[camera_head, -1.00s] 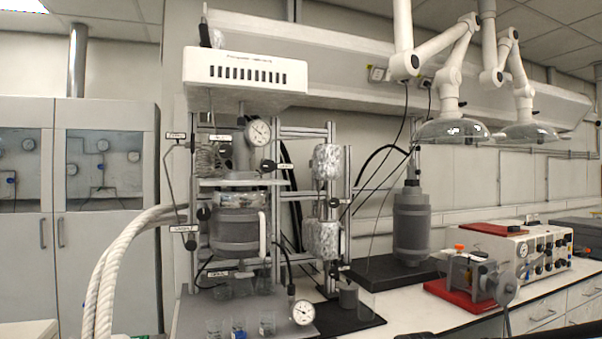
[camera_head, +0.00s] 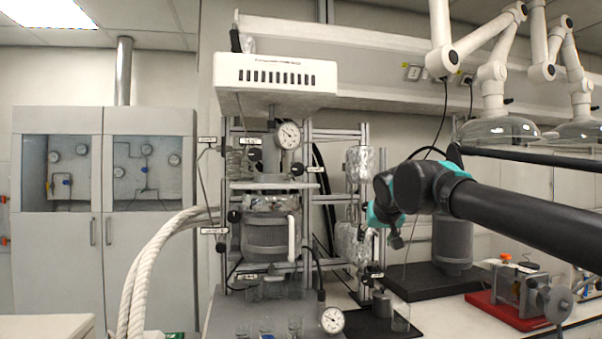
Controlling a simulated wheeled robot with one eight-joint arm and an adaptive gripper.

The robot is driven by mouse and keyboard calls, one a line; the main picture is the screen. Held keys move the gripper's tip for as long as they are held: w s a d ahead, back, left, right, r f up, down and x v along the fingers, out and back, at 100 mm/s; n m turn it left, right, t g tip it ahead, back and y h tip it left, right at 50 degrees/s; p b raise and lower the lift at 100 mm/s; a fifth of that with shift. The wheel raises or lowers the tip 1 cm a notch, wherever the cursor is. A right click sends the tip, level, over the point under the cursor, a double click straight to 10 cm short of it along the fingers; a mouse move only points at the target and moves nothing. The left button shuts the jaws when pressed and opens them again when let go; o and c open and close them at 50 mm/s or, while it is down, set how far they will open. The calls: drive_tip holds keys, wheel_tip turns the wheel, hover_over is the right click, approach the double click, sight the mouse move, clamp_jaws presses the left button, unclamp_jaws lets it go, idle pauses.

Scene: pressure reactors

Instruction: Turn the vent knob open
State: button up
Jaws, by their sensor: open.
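The pressure reactor (camera_head: 270,235) stands in a metal frame at the centre. Several small black knobs with white tags sit around it. One knob (camera_head: 297,169) is at the upper right beside the pressure gauge (camera_head: 289,135). Another knob (camera_head: 234,215) is at the left, with one more (camera_head: 221,247) below it. The tags are too small to read, so I cannot tell which is the vent knob. My arm reaches in from the right. My gripper (camera_head: 396,240) is small and dark at its end, right of the reactor and apart from these knobs. Its jaws are open, with fingers hard to make out.
Foil-wrapped cylinders (camera_head: 359,164) stand between the reactor and my arm. A lower gauge (camera_head: 332,320) and glass beakers are at the front. White hoses (camera_head: 150,265) curve at the left. A red-based device (camera_head: 515,310) is at the right.

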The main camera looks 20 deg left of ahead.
drive_tip(key=s+a+r+n+y, duration=0.1)
drive_tip(key=s+a+r+y, duration=0.15)
drive_tip(key=a+r, duration=0.75)
drive_tip(key=n+t+y, duration=0.1)
drive_tip(key=y, duration=0.2)
approach(299, 167)
drive_tip(key=x, duration=1.1)
drive_tip(key=shift+w+a, duration=0.1)
drive_tip(key=shift+w, duration=0.1)
drive_tip(key=shift+n, duration=0.3)
drive_tip(key=c, duration=1.2)
